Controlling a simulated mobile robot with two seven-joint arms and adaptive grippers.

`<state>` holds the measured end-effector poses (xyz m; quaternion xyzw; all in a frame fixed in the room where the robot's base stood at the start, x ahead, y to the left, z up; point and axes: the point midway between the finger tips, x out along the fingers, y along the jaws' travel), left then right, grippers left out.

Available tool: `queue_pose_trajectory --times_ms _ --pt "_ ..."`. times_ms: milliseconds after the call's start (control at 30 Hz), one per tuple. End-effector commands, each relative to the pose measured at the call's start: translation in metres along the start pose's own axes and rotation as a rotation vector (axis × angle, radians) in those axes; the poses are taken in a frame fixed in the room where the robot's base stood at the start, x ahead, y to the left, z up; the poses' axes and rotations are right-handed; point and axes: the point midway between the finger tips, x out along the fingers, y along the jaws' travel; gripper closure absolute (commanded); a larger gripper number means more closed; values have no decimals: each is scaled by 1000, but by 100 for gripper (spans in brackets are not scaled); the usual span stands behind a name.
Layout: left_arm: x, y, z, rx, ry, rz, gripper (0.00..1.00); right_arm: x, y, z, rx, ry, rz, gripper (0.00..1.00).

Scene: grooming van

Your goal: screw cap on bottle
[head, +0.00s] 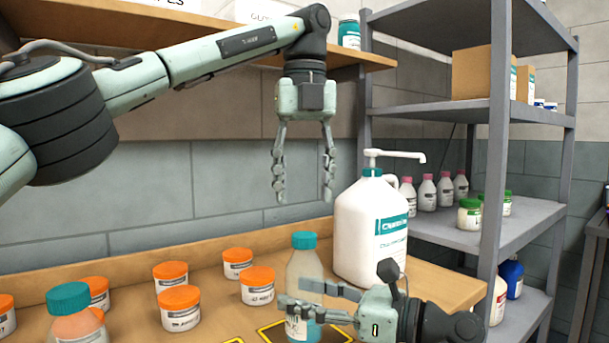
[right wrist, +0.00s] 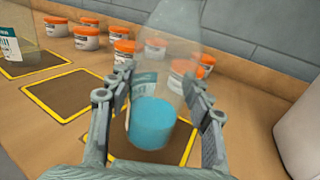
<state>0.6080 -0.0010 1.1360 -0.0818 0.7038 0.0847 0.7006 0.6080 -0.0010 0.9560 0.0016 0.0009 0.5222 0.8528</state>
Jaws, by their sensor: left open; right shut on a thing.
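A clear bottle (head: 303,268) with blue liquid in its base stands upright on the bench. A teal cap (head: 303,240) sits on its top; I cannot tell how tight it is. My right gripper (head: 296,296) is shut on the bottle's body from the right, low down. In the right wrist view the bottle (right wrist: 155,118) stands between the fingers of my right gripper (right wrist: 158,76), and its top is cut off. My left gripper (head: 304,192) is open and empty, pointing down above the cap with a clear gap.
Several orange-lidded jars (head: 180,308) stand left of the bottle. Another teal-capped bottle (head: 76,325) is at the front left. A large white pump jug (head: 371,225) stands close behind right. A grey shelf (head: 495,150) rises at right. Yellow-edged squares (right wrist: 62,92) mark the bench.

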Motion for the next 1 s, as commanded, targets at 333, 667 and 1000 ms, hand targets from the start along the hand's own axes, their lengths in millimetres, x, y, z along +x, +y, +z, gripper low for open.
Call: queue_pose_trajectory --times_ms 333,667,1000 --pt "51 1 0 0 -1 -3 51 0 0 0 0 0 0 100" --pt "65 0 0 -1 -3 -4 51 0 0 0 0 0 0 100" --pt "65 0 0 -1 -3 -4 73 0 0 0 0 0 0 100"
